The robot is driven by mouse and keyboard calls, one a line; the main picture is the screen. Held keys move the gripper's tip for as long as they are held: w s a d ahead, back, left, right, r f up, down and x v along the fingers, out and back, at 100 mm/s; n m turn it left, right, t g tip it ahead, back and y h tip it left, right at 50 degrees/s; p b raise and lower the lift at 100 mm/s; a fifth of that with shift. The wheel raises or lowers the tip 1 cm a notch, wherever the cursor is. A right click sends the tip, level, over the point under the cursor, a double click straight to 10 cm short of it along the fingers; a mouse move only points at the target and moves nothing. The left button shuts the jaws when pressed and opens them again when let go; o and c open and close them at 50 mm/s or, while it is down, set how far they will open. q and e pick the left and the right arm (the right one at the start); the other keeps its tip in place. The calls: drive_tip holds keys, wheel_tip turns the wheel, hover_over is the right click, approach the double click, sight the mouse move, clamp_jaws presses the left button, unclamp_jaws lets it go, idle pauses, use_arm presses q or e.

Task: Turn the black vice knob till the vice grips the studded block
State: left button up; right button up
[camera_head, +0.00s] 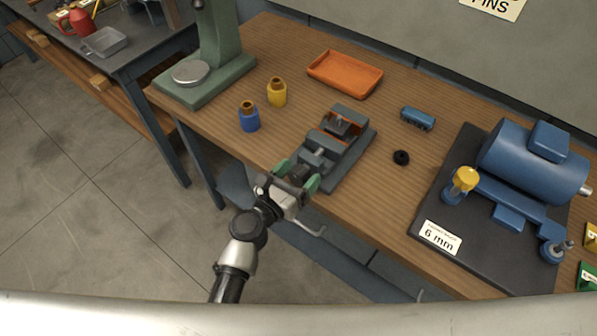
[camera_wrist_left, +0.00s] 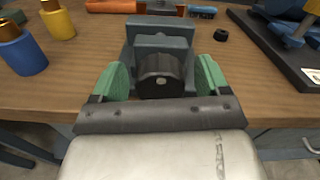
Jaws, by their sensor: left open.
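The dark grey vice (camera_head: 352,163) stands near the front edge of the wooden bench, with copper-coloured jaw faces. Its black knob (camera_wrist_left: 160,76) is at the vice's near end and faces the wrist camera. My left gripper (camera_head: 297,176) is open, with one green finger on each side of the knob. In the left wrist view, the fingers (camera_wrist_left: 158,82) straddle the knob, with a small gap seen on each side. A blue block with round bumps (camera_head: 417,117) lies on the bench right of the vice. I cannot make out a block between the jaws. My right gripper is out of view.
An orange tray (camera_head: 345,75) lies behind the vice. Blue (camera_head: 249,120) and yellow (camera_head: 278,95) bottles stand to its left, near a green press (camera_head: 220,60). A black ring (camera_head: 401,157) and a blue motor on a dark plate (camera_head: 455,200) are to the right.

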use_arm(q)
drive_tip(key=shift+w, duration=0.1)
drive_tip(key=shift+c, duration=0.5)
drive_tip(key=c, duration=0.8)
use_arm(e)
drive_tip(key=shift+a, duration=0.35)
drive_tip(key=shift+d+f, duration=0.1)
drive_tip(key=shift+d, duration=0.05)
